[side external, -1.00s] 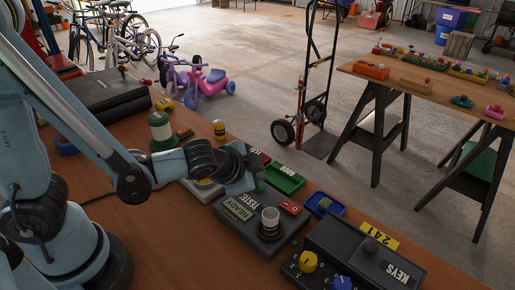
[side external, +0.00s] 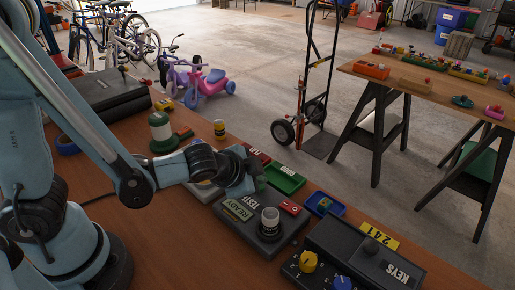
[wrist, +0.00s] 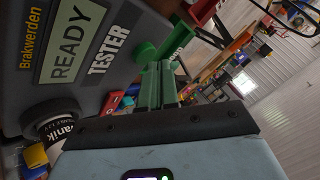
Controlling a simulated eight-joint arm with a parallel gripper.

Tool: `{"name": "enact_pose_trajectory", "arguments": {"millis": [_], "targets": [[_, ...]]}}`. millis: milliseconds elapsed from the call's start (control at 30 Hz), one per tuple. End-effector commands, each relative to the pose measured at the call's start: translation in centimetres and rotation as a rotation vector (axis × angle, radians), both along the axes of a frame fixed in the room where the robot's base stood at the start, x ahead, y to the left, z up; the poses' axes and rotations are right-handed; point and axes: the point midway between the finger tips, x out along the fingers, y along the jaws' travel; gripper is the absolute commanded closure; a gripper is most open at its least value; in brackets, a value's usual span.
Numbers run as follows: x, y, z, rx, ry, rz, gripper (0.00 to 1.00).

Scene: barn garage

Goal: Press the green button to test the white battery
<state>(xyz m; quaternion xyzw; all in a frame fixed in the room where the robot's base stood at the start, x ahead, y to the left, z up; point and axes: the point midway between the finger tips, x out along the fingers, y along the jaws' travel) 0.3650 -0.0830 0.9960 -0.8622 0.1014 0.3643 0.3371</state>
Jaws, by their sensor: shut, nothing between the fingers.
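The dark grey tester (side external: 243,228) lies on the wooden bench, with a READY display (side external: 239,209) that also shows in the wrist view (wrist: 72,40). The white battery (side external: 270,216) stands upright on the tester; its printed side shows at the lower left of the wrist view (wrist: 57,127).
A green GOOD tray (side external: 286,180) and a red tray (side external: 258,156) lie behind my gripper. A blue tray (side external: 325,204) and a KEYS box (side external: 365,247) stand right of the tester. A green-and-white cylinder (side external: 161,132) stands at the left.

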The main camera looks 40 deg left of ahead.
Motion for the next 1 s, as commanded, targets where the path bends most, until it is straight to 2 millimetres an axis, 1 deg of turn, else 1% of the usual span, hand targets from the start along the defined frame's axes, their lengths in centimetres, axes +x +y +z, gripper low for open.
{"name": "enact_pose_trajectory", "arguments": {"millis": [1000], "targets": [[0.01, -0.01, -0.78, 0.000, 0.001, 0.000, 1.00]]}}
